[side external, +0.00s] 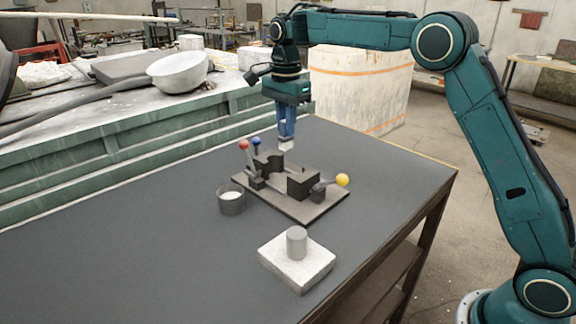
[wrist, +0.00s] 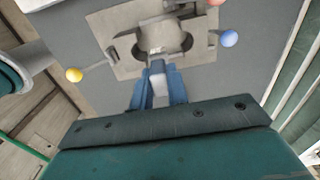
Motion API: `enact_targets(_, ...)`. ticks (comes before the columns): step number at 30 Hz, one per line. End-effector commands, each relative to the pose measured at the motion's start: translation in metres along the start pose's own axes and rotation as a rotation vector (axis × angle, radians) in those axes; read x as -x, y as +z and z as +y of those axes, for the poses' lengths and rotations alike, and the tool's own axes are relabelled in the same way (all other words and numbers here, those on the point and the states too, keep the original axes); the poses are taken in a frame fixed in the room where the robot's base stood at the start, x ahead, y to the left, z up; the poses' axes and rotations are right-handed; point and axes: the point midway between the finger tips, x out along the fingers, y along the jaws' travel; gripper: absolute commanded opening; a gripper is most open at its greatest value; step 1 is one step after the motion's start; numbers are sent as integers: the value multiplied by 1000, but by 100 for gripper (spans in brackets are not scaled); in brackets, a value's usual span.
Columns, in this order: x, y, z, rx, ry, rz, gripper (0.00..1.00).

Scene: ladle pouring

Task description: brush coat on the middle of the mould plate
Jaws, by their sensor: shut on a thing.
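My gripper (side external: 286,136) has blue fingers, shut on a brush whose pale tip (side external: 286,146) points down. In the wrist view the brush (wrist: 158,76) shows as a grey-white block between the fingertips (wrist: 157,88). The mould plate (side external: 284,205) is a flat brown-grey plate on the table, carrying two dark blocks with a gap between them. The brush tip is above the plate's far side, apart from it in the side view. In the wrist view the plate (wrist: 103,25) lies beyond the fingertips. A small dark pot (side external: 231,205) with white coat inside stands left of the plate.
Levers with red (side external: 244,144), blue (side external: 256,142) and yellow (side external: 342,180) knobs stick up around the plate. A pale square block with a grey cylinder (side external: 297,243) stands in front. The grey table (side external: 130,245) is clear at left. A green bench (side external: 110,145) runs behind.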

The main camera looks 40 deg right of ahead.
Motion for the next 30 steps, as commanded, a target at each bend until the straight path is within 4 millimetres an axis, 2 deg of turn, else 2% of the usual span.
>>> enact_targets(30,-70,0,0,1,2,0,0)
